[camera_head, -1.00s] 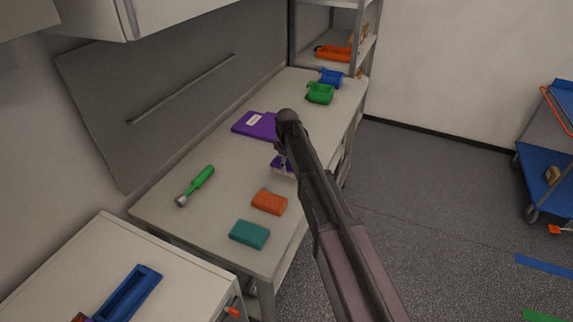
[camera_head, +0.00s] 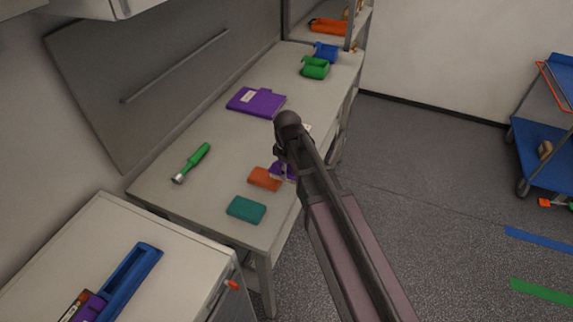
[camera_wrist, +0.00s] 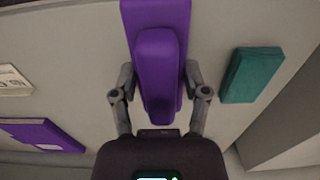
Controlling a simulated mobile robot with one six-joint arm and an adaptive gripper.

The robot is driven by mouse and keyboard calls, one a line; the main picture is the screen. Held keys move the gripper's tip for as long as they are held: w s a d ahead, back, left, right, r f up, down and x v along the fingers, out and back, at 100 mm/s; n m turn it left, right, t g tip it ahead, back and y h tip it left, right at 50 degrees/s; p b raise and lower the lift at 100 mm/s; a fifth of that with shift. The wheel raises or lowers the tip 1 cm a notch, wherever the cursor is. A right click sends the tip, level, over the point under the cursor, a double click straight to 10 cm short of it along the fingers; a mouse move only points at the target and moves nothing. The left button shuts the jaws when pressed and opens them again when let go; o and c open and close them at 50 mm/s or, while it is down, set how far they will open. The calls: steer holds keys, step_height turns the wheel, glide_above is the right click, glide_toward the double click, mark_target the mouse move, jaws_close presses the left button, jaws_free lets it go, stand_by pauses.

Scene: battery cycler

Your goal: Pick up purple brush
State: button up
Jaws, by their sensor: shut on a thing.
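The purple brush (camera_wrist: 160,70) fills the upper middle of the wrist view, a narrow grip on top of a longer, flat purple body. My gripper (camera_wrist: 160,78) is shut on it, one finger on each side. In the head view the purple brush (camera_head: 285,173) shows in part below my gripper (camera_head: 284,163), beside the orange block. My arm hides the rest of it. In the wrist view the brush's far end runs out of the picture. Its height over the table is hard to tell.
On the table, an orange block (camera_head: 264,179), a teal block (camera_head: 246,209), a green-handled tool (camera_head: 193,162) and a purple folder (camera_head: 257,102) lie close by. Green (camera_head: 316,68) and blue (camera_head: 326,51) bins stand at the far end.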

stand_by(0.5)
steer(key=o, duration=0.5)
steer(key=c, duration=0.3)
